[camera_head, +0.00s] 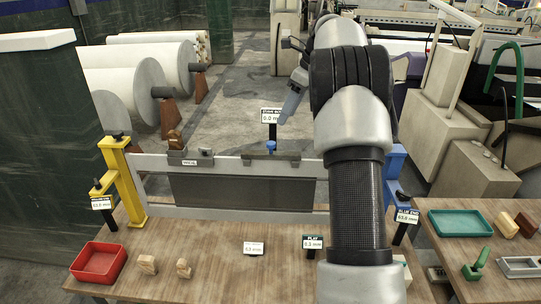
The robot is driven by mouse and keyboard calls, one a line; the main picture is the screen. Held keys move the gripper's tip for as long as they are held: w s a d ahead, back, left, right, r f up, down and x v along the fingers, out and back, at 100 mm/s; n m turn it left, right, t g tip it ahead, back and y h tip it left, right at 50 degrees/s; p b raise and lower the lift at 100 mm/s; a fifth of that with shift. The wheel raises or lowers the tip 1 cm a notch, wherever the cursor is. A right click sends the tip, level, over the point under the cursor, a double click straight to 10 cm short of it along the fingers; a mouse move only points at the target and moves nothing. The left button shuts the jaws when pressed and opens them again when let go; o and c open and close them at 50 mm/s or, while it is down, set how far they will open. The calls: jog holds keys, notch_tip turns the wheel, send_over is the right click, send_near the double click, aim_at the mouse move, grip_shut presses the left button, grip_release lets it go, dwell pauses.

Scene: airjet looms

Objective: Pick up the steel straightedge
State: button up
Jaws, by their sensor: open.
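I cannot make out the steel straightedge for certain. A pale metal frame-like piece (520,266) lies on the right-hand table, but I cannot tell whether it is the straightedge. My arm rises through the middle of the view and hides part of the bench. A slim grey end piece, which seems to be my gripper (282,120), points down behind the top bar of the reed frame (235,168), well apart from the tables. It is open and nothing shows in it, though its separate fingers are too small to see.
The reed frame stands between a yellow post (122,178) and a blue post (394,165). A red tray (98,262) and wooden blocks (147,264) lie on the bench. A green tray (459,223) is on the right table. Bare wood (205,245) lies at the bench's middle.

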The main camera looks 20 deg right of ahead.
send_near(271, 142)
jog(key=x, duration=0.4)
jog(key=shift+s+f, duration=0.25)
jog(key=shift+f, duration=0.1)
jog(key=shift+p+x, duration=0.35)
jog(key=shift+x, duration=2.55)
jog(key=shift+w+a+r, duration=0.1)
jog(key=shift+w, duration=0.1)
grip_shut()
